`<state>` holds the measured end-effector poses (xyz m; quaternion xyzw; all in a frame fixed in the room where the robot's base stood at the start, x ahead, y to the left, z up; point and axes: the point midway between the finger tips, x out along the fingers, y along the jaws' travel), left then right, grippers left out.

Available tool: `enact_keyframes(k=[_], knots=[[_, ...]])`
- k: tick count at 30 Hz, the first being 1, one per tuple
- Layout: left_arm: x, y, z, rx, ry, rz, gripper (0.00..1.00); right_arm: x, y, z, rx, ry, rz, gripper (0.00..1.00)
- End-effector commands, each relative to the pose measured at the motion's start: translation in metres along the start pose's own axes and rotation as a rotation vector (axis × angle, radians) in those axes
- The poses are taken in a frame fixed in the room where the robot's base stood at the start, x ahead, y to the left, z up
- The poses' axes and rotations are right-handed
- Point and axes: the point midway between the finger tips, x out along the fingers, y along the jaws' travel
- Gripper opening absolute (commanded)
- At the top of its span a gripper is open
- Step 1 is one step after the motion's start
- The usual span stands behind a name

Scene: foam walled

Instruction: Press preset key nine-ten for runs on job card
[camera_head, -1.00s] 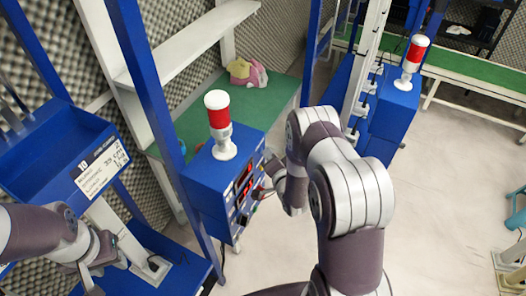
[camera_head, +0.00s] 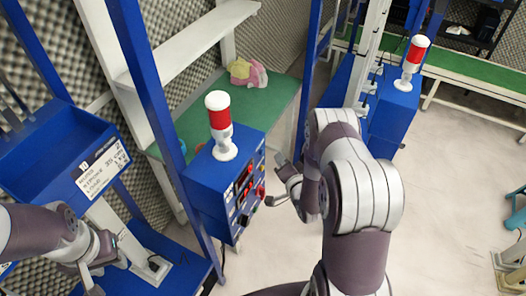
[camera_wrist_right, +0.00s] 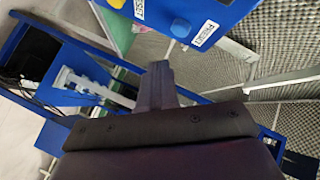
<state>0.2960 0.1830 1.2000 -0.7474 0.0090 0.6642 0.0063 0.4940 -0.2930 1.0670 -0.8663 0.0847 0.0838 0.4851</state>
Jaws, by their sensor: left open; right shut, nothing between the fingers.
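The blue control box (camera_head: 212,182) has a panel of red displays and buttons on its right face, partly seen edge-on. In the right wrist view a blue button (camera_wrist_right: 181,27) sits beside a label reading PRESET (camera_wrist_right: 204,34). My right gripper (camera_head: 270,202) is shut and empty, just right of the panel and apart from it; its closed fingers (camera_wrist_right: 160,82) point toward the box's lower edge. The job card (camera_head: 101,168) is a white label on the blue bin; its small print is hard to read. My left gripper (camera_head: 98,272) is open and empty, low at left.
A red-and-white beacon (camera_head: 220,125) stands on the box. The blue bin (camera_head: 45,150) and blue frame posts are at left. A green table (camera_head: 255,105) with a pink-and-yellow item (camera_head: 247,73) lies behind. Another blue box with a beacon (camera_head: 412,62) stands further right.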

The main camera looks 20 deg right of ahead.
Motion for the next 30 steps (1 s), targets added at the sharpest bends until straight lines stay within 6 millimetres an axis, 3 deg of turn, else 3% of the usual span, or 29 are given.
enact_keyframes(k=[9,30], knots=[[-0.002,0.0,0.0,0.0,0.0,0.0,0.4,-0.018,0.013,-0.013,0.0,0.001,0.001,0.0],[-0.002,0.0,0.0,0.0,0.0,0.0,0.4,-0.019,0.014,-0.014,0.0,0.0,0.0,0.0]])
